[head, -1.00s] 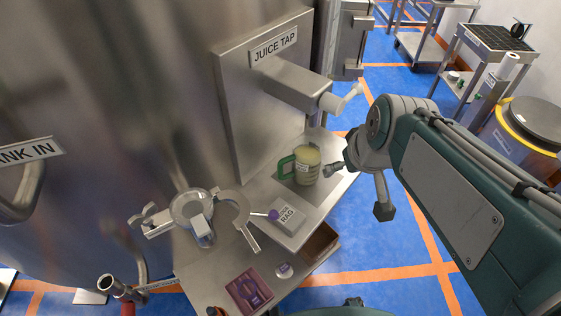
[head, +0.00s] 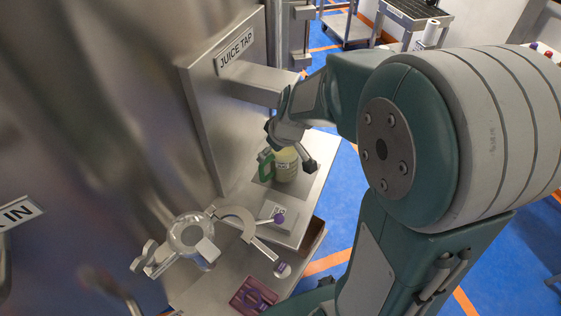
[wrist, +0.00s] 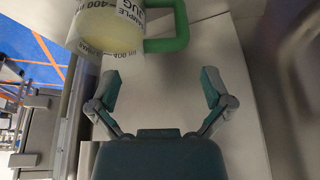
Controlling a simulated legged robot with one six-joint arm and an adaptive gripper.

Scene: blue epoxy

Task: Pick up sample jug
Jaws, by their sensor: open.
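The sample jug (head: 287,166) holds pale yellow-green liquid and has a green handle on its left. It stands on the steel shelf below the juice tap in the head view. In the wrist view the jug (wrist: 100,40) is at the upper left, with its label in sight and its green handle (wrist: 172,28) pointing right. My gripper (wrist: 160,88) is open and empty, its two fingers spread apart, with the jug and handle beyond the fingertips. In the head view my gripper (head: 290,143) is over the jug and partly covers its top.
The juice tap panel (head: 221,100) rises behind the shelf. A box with a purple-tipped item (head: 279,216) sits in front of the jug. Bare shelf (head: 308,185) lies right of the jug.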

